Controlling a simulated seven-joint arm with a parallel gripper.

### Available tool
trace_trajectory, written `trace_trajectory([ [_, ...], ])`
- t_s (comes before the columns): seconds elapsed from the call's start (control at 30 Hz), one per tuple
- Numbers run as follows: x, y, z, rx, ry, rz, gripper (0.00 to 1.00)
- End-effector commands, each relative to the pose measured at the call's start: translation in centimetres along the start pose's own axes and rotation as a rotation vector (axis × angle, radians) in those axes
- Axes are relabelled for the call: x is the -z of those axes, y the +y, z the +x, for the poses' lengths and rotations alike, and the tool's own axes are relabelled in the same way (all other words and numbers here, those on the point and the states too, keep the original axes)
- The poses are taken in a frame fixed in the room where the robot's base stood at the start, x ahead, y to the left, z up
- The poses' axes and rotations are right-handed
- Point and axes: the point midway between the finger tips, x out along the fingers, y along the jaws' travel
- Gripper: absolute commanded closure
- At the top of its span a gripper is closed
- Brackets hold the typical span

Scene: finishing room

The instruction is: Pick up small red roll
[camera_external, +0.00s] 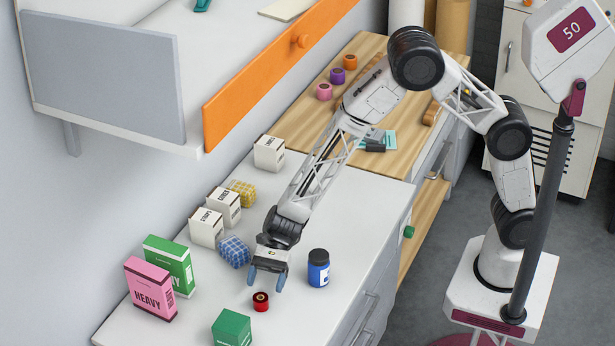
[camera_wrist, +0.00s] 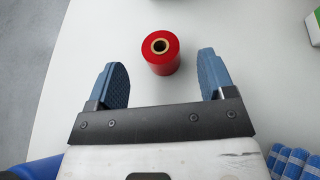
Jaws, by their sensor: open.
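The small red roll (camera_external: 261,302) stands upright on the white counter near its front, a short way beyond my fingertips in the picture. In the wrist view the red roll (camera_wrist: 160,52) shows its round top with a tan core and a dark hole. It lies between the lines of my two blue fingers, slightly ahead of their tips. My gripper (camera_external: 266,280) is open and empty, above the counter and close to the roll. Both fingers also show in the wrist view (camera_wrist: 160,78), apart from each other and not touching the roll.
A blue jar (camera_external: 318,268) stands right of my gripper, and a blue checked bundle (camera_external: 234,251) is close on its left. A green box (camera_external: 232,327) stands in front of the roll. Pink (camera_external: 150,289) and green (camera_external: 170,264) boxes stand at left. The white counter (camera_external: 345,215) is clear behind the jar.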

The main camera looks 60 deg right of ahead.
Motion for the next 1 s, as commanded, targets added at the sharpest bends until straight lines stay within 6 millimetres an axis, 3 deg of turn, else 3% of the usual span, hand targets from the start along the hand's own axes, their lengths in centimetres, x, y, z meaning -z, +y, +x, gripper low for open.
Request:
trace_trajectory([
  [0.27, 0.1, 0.0, 0.8, -0.001, 0.0, 0.001, 0.24],
  [0.7, 0.4, 0.0, 4.9, -0.001, 0.0, 0.0, 0.24],
  [1.0, 0.3, 0.0, 5.2, 0.0, 0.0, 0.0, 0.24],
])
